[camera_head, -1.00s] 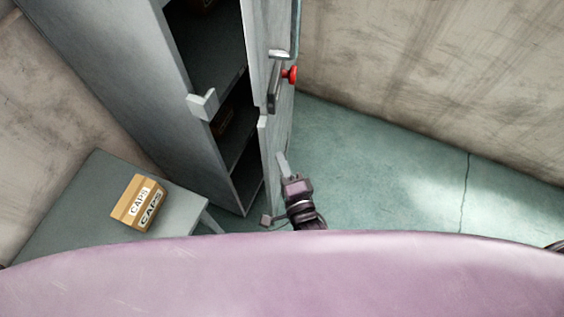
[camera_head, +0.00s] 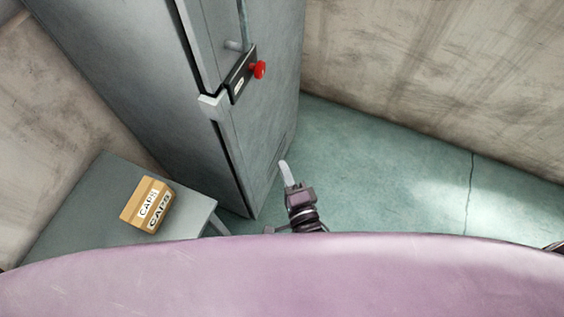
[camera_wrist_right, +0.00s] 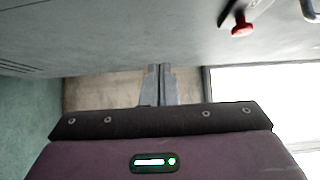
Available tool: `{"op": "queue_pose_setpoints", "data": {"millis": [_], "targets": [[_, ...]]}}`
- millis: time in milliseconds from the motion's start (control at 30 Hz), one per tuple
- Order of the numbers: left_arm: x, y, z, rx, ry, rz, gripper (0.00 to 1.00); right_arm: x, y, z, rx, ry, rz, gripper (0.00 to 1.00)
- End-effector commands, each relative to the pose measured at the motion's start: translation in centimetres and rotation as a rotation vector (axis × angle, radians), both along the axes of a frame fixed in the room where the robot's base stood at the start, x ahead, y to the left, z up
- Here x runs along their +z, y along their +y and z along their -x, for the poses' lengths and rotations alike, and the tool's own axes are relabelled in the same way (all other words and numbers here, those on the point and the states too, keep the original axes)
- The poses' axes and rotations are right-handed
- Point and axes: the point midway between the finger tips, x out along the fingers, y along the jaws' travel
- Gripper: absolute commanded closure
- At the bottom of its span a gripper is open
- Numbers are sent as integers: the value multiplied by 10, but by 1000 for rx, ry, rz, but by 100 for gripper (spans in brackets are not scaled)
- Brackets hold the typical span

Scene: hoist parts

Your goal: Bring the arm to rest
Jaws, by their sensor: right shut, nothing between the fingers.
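My right gripper (camera_head: 286,172) is in front of the grey metal cabinet (camera_head: 262,150), low and to the right of its door edge. Its fingers are together with nothing between them; the shut fingers also show in the right wrist view (camera_wrist_right: 159,84). The cabinet door looks nearly or fully closed. A dark latch plate with a red knob (camera_head: 258,69) is on the door, above my gripper and apart from it. The red knob also shows in the right wrist view (camera_wrist_right: 242,27). My left gripper is not in view.
A box marked CAPS (camera_head: 147,205) sits on a grey table (camera_head: 75,215) left of the cabinet. Concrete walls (camera_head: 440,80) stand behind and at the right. The green floor (camera_head: 400,190) right of my gripper is clear.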

Motion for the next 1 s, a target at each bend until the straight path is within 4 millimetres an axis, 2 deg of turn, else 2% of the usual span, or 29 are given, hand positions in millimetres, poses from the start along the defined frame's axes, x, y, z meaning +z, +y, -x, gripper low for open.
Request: {"op": "queue_pose_setpoints", "data": {"millis": [100,233,467,567,667,767,800,867,900,1000], "targets": [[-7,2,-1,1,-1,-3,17,-3,-7,22,0,4,1,100],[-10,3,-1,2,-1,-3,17,-3,-13,40,0,3,1,100],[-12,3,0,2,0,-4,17,-1,-16,50,0,2,2,100],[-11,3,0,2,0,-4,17,-15,-15,52,10,24,43,100],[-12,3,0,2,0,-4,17,-56,-15,58,43,87,169,100],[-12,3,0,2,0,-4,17,-122,-20,72,112,189,375,100],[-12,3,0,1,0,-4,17,-151,-25,81,150,235,471,100],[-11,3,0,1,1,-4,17,-194,-36,95,215,303,618,100],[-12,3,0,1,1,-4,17,-222,-45,106,263,347,713,100],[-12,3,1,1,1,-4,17,-285,-73,138,404,459,943,100]]}}
